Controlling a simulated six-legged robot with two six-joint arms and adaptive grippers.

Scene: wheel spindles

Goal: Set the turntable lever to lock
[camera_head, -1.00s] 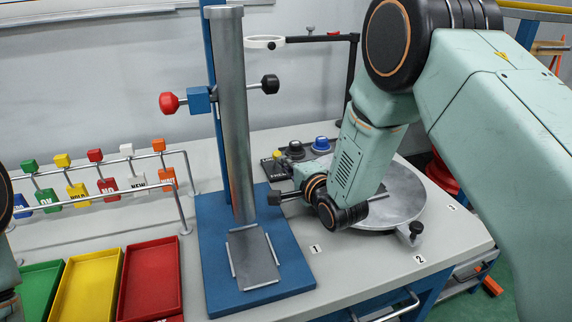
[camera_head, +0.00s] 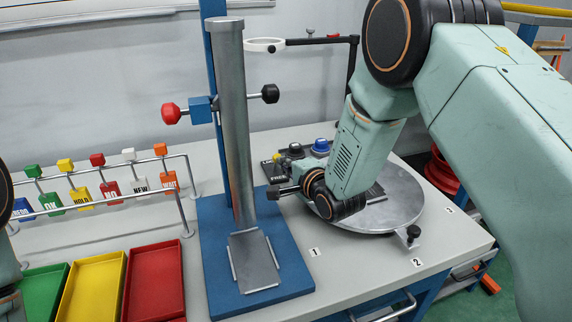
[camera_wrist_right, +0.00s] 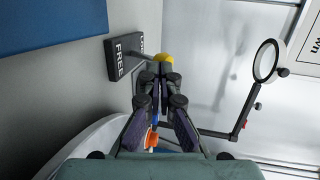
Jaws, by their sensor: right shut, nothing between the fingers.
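The turntable is a grey round disc (camera_head: 405,200) on the right half of the bench in the head view. Its lever has a yellow knob (camera_head: 277,157) above a dark plate whose word FREE shows. In the right wrist view the lever's yellow knob (camera_wrist_right: 163,57) is just beyond my fingertips, and the plate (camera_wrist_right: 122,62) shows FREE and a partly hidden second word. I cannot tell which word the lever is set to. My right gripper (camera_head: 274,192) is shut and empty, close to the knob; contact is unclear. My left gripper is out of view.
A blue stand (camera_head: 215,245) with a tall grey cylinder stands left of my right gripper. Black and blue knobs (camera_head: 320,146) lie behind my wrist. A ring magnifier (camera_head: 264,45) is on an arm behind. Coloured trays (camera_head: 155,280) and a tag rack are left.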

